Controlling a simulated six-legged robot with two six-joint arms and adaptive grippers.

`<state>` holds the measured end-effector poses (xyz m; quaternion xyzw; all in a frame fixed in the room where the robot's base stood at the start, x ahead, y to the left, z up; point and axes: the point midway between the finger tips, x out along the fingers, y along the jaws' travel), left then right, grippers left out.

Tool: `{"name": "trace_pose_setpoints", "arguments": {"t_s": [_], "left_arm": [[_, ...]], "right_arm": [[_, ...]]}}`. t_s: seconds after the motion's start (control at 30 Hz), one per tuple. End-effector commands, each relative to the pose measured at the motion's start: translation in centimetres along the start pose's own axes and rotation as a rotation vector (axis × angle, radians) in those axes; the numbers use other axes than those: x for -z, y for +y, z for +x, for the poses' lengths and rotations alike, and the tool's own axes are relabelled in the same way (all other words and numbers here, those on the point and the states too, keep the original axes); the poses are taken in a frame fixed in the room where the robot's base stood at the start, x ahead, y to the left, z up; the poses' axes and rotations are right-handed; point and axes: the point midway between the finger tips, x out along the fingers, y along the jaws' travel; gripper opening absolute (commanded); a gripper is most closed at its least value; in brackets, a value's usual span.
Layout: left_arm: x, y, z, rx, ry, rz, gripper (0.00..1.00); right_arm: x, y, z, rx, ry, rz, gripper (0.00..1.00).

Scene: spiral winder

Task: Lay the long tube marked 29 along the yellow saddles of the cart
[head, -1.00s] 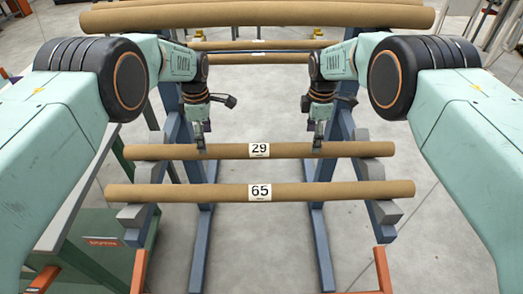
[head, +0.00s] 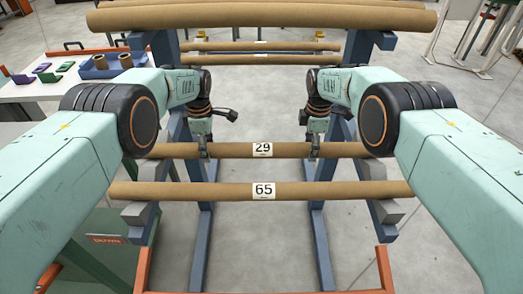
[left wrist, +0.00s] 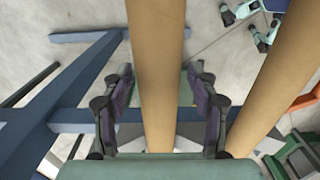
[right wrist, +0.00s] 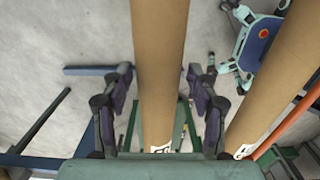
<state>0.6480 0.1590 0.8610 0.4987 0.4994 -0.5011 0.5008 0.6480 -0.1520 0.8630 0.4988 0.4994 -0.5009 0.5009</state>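The long brown tube marked 29 (head: 235,150) lies level across the blue rack, behind the tube marked 65. My left gripper (head: 204,150) is at its left part and my right gripper (head: 315,150) at its right part. In the left wrist view the tube (left wrist: 157,60) runs between the spread fingers, with a gap on each side. In the right wrist view the tube (right wrist: 158,60) likewise passes between open fingers. The tube's ends are hidden behind my arms in the head view. I cannot make out the cart's yellow saddles.
Tube 65 (head: 220,190) lies parallel and nearer, on grey supports. A thick tube (head: 260,16) crosses high at the back, with thinner tubes (head: 250,60) behind. A white table (head: 40,88) with a blue tray (head: 112,66) stands at left. An orange frame (head: 390,272) is in front.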

Motion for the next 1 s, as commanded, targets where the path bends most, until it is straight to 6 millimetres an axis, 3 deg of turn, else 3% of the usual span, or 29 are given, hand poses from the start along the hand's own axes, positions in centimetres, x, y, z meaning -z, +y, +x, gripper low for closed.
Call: {"name": "trace_pose_setpoints", "arguments": {"t_s": [0.6, 1.0], "left_arm": [[-0.04, -0.02, 0.0, 0.001, -0.001, 0.0, 0.04], [-0.04, 0.01, -0.4, 0.0, 0.0, 0.0, 0.04]], "right_arm": [[-0.05, 0.01, 0.01, 0.0, -0.001, 0.0, 0.04], [-0.04, 0.05, -0.43, -0.001, 0.0, 0.0, 0.04]]}}
